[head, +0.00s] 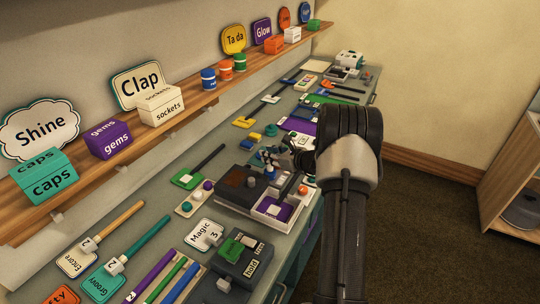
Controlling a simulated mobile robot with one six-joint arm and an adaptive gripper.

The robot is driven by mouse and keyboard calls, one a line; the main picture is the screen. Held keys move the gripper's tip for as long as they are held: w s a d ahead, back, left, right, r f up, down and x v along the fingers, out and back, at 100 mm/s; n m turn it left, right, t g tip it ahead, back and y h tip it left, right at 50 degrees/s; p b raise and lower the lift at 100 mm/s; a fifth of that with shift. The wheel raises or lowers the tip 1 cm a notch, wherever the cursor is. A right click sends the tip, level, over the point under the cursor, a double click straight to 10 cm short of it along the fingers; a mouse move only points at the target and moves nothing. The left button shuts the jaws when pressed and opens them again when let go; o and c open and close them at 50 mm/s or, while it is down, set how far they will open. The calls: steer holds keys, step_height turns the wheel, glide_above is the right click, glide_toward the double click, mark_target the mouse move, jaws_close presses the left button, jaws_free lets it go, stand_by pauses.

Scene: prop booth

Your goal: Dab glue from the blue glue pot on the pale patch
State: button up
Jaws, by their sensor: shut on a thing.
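My gripper (272,164) is over the dark board at mid bench, at the left of my dark arm. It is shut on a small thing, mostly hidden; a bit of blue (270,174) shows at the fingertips. A blue pot (208,79) with a white band stands on the wooden shelf, apart from my gripper. A pale square (277,210) on a purple piece lies in a white tray, to the right of and nearer than my gripper. It may be the pale patch.
The shelf (120,155) also holds labelled boxes and signs. The bench (130,212) is crowded with signs on handles, a green-topped dark block (237,262) and small parts. Open floor (440,235) lies to the right.

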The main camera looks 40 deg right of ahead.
steer(key=shift+s+f+b, duration=0.1)
steer(key=shift+f+b, duration=0.55)
steer(key=shift+f, duration=0.05)
stand_by(1.6)
steer(key=shift+r+p, duration=2.05)
steer(key=shift+r, duration=1.6)
